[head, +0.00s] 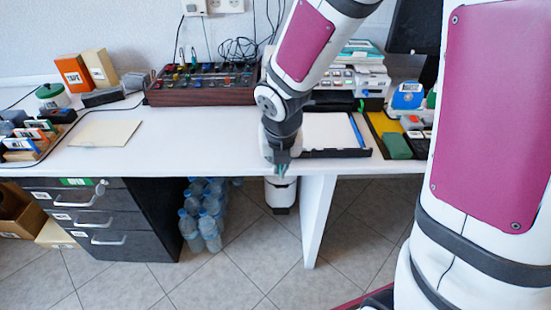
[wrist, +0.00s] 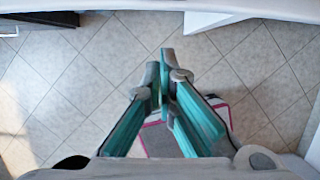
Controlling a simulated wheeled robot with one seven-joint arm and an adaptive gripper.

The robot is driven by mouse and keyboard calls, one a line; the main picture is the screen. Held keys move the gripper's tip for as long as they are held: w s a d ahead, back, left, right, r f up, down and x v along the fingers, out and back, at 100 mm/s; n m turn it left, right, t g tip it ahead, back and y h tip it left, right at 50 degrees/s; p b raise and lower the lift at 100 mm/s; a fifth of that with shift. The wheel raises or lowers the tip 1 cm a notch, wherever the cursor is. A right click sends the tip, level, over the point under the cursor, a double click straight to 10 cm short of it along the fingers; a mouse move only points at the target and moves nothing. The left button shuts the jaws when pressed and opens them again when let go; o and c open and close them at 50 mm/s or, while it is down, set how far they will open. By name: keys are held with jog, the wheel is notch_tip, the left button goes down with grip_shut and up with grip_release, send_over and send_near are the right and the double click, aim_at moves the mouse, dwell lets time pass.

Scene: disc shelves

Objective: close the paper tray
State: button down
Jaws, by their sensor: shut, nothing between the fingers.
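The paper tray (head: 335,153) extends forward from under the printer (head: 350,80) at the back of the desk. White paper (head: 325,130) lies in it, and a blue strip shows along its right side. The tray's dark front edge faces me. My gripper (head: 280,172) points down at the desk's front edge, to the left of and nearer than the tray. It is shut and empty. In the wrist view the teal fingers (wrist: 163,75) are together above the floor. My arm hides the tray's left side and part of the printer. The tray is not visible in the wrist view.
The white desk (head: 200,140) has clear room left of the tray. A tan sheet (head: 105,132) lies further left. A dark rack (head: 203,84) stands behind. A yellow mat with boxes and a green block (head: 396,146) is right of the tray. Drawers (head: 90,220) and bottles (head: 205,215) are below.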

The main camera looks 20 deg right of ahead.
jog(key=w+d+f+b, duration=0.1)
jog(key=w+f+b, duration=0.1)
jog(key=w+f, duration=0.2)
jog(key=shift+w+d+f, duration=0.3)
jog(key=shift+w, duration=0.1)
